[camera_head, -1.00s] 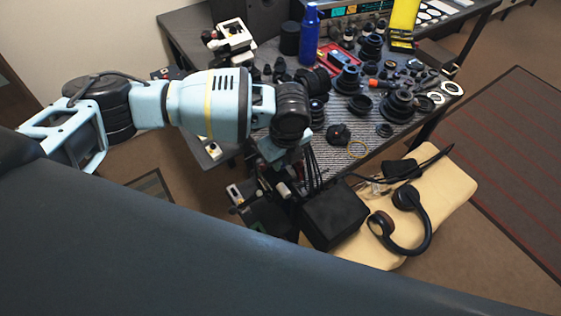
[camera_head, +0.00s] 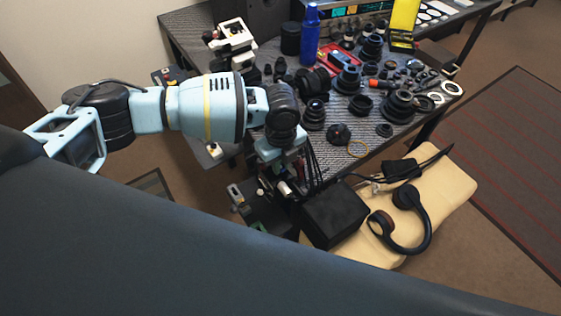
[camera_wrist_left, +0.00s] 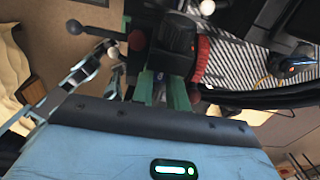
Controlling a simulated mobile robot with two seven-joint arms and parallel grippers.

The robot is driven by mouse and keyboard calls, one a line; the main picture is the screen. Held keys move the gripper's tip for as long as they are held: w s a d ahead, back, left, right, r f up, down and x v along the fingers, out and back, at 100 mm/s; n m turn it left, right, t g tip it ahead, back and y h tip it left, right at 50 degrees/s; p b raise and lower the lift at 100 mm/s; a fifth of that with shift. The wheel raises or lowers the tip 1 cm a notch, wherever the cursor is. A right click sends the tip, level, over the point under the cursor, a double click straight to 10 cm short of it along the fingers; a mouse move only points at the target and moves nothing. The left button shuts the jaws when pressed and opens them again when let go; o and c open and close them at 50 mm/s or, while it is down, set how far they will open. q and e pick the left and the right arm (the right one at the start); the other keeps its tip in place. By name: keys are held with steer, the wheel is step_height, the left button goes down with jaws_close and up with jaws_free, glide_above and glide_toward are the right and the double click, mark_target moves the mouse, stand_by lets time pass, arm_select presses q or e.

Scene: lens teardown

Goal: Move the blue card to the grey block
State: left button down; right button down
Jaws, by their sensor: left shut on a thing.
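My left gripper (camera_wrist_left: 160,95) shows in the left wrist view with its two green fingers close together. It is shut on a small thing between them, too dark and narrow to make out. In the head view the left hand (camera_head: 280,145) points down at the table's near edge, and its fingertips are hidden behind dark items. I cannot pick out a blue card or a grey block for certain in either view. My right gripper is not in view.
The table (camera_head: 185,30) holds many black lens parts, a blue bottle (camera_head: 310,38) and a yellow panel (camera_head: 404,20). A black box (camera_head: 335,214) and headphones (camera_head: 408,235) are at the near side, the headphones on a tan cushion (camera_head: 455,185). A black part with a red ring (camera_wrist_left: 203,60) is close beyond my fingers.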

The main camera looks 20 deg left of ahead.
mark_target(282, 166)
arm_select(q)
steer(key=shift+s+f, duration=0.2)
steer(key=shift+f, duration=0.4)
steer(key=c, duration=1.4)
jaws_free()
steer(key=shift+f, duration=0.2)
steer(key=shift+r, duration=0.2)
steer(key=r, duration=0.9)
steer(key=shift+w+d, duration=0.1)
steer(key=shift+w, duration=0.2)
steer(key=shift+f, duration=0.1)
